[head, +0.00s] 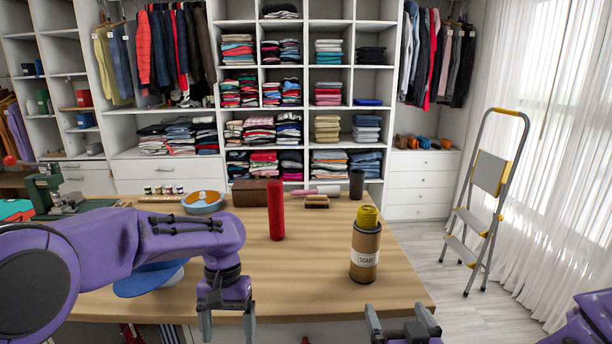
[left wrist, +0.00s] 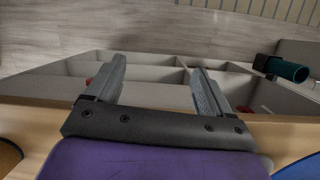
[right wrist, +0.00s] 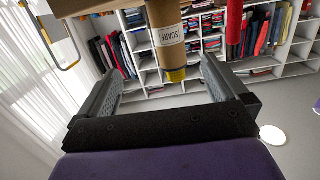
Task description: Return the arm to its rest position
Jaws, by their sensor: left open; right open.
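My left gripper (head: 227,322) is open and empty, pointing down at the front edge of the wooden table. In the left wrist view its fingers (left wrist: 155,90) are apart, with the cubbies below the table and the floor behind them. My right gripper (head: 402,325) is open and empty in front of the table's front right edge. In the right wrist view its fingers (right wrist: 160,85) are apart. A brown cylinder with a yellow top and a "SCARF" label (head: 365,250) stands upright on the table, apart from my right gripper; it also shows in the right wrist view (right wrist: 168,38).
The table (head: 320,270) holds a red cylinder (head: 276,210), a dark cup (head: 356,184), a brown box (head: 250,192), a blue bowl (head: 203,202) and a green machine (head: 60,190). Shelves of folded clothes (head: 225,110) stand behind. A stepladder (head: 490,195) stands right on open floor.

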